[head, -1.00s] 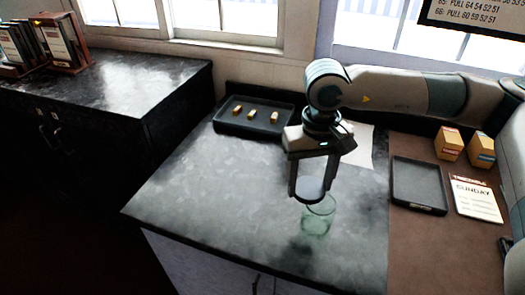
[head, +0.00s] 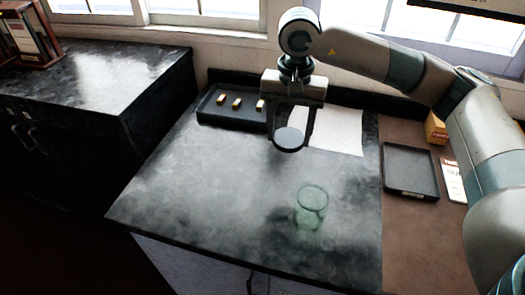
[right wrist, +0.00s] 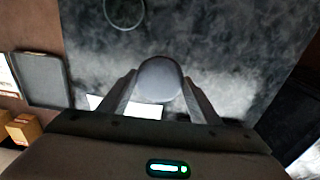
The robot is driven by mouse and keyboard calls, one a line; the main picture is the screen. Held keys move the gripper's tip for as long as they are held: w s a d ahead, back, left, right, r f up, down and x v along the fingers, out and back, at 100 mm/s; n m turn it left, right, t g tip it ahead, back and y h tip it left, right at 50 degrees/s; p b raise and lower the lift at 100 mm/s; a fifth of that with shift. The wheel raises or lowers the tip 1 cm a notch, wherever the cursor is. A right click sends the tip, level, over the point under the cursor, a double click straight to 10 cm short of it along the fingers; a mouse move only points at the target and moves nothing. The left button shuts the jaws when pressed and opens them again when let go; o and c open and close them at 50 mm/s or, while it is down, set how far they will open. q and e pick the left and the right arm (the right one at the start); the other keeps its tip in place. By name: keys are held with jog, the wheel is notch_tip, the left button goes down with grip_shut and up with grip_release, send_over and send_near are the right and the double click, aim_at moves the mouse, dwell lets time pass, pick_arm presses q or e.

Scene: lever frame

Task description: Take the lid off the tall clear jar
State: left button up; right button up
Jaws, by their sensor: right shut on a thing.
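The clear jar (head: 311,207), greenish glass, stands upright and uncovered near the front edge of the dark counter. Its round rim also shows at the top of the right wrist view (right wrist: 124,12). My right gripper (head: 289,146) is shut on the round dark lid (head: 288,138) and holds it above the counter, behind and to the left of the jar, apart from it. In the right wrist view the lid (right wrist: 159,79) sits between the two fingers. My left gripper is not in view.
A black tray (head: 232,118) with several small yellowish blocks is at the back left of the counter. A white sheet (head: 335,131) lies behind the lid. An empty dark tray (head: 410,170), a card and a yellow box (head: 436,128) are at right. The counter's left middle is clear.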

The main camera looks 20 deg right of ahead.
jog(key=d+m, duration=0.1)
jog(key=w+d+m, duration=0.1)
jog(key=d+m, duration=0.1)
jog(key=m, duration=0.1)
jog(key=shift+w+d+p, duration=0.15)
jog(key=shift+w+p, duration=0.15)
jog(key=shift+w, duration=0.1)
jog(key=shift+m, duration=0.5)
jog(key=f, duration=0.5)
jog(key=shift+w+d+f, duration=0.15)
jog(key=shift+d+f, duration=0.05)
jog(key=shift+d, duration=0.2)
jog(key=w+a+f+p, duration=0.2)
jog(key=a, duration=0.1)
jog(key=w+a+f+p, duration=0.1)
jog(key=w+a+f, duration=0.1)
jog(key=w+a, duration=0.1)
jog(key=w+a+f+p, duration=0.2)
jog(key=a+f, duration=0.1)
jog(key=shift+w+p, duration=0.15)
jog(key=shift+p, duration=0.15)
